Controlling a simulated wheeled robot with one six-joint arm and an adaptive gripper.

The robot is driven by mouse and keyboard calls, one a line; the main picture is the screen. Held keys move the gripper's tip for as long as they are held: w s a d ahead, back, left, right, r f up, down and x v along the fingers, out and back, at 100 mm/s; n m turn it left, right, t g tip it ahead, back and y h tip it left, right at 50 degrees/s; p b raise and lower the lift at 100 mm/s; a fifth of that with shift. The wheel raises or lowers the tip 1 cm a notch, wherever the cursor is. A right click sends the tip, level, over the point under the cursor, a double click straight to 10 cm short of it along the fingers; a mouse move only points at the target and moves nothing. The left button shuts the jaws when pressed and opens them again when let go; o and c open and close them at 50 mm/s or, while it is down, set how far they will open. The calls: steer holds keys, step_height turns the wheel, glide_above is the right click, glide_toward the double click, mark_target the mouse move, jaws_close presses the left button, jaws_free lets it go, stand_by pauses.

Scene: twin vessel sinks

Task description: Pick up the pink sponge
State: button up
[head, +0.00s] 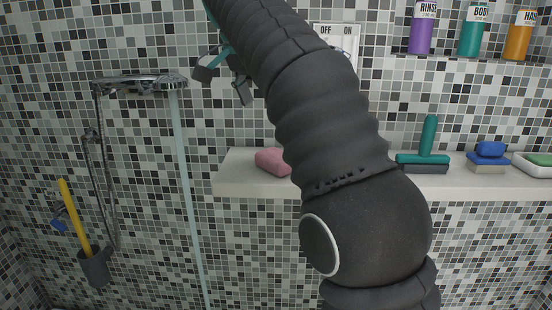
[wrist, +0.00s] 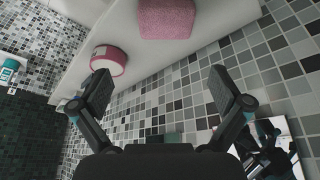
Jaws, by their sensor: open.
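The pink sponge (head: 273,161) lies on the white shelf near its left end in the head view, its right side hidden by my arm. In the wrist view the pink sponge (wrist: 167,18) is at the top edge, partly cut off. My gripper (head: 223,84) is above and left of the sponge in the head view. In the wrist view my gripper (wrist: 160,80) has its two fingers wide apart with nothing between them. The sponge is beyond the fingertips, apart from them.
The white shelf (head: 240,186) also holds a teal squeegee (head: 430,140), blue-and-grey sponges (head: 489,152) and a dish (head: 536,168). A round pink-and-white item (wrist: 108,60) sits near the left finger. A shower head (head: 140,82) and glass edge (head: 186,170) stand left. Bottles (head: 420,30) line an upper ledge.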

mark_target(277, 154)
steer(key=shift+m, duration=0.3)
steer(key=b+x, duration=0.1)
steer(key=x, duration=0.3)
steer(key=b+x, duration=0.1)
steer(key=x, duration=0.3)
steer(key=a+b+x, duration=0.1)
steer(key=b+x, duration=0.1)
steer(key=x, duration=0.3)
steer(key=shift+w+a+f, duration=0.1)
steer(key=shift+f, duration=0.1)
steer(key=c, duration=0.6)
steer(key=shift+o, duration=0.2)
steer(key=shift+r, duration=0.1)
steer(key=shift+r+p, duration=0.35)
steer(key=shift+r, duration=0.2)
step_height(277, 154, up, 3)
steer(key=shift+w+r+p, duration=0.1)
steer(key=shift+p, duration=0.55)
steer(key=d+r+p, duration=0.1)
steer(key=d+r, duration=0.5)
steer(key=d, duration=0.5)
steer(key=shift+s+d+r, duration=0.3)
steer(key=shift+d, duration=0.05)
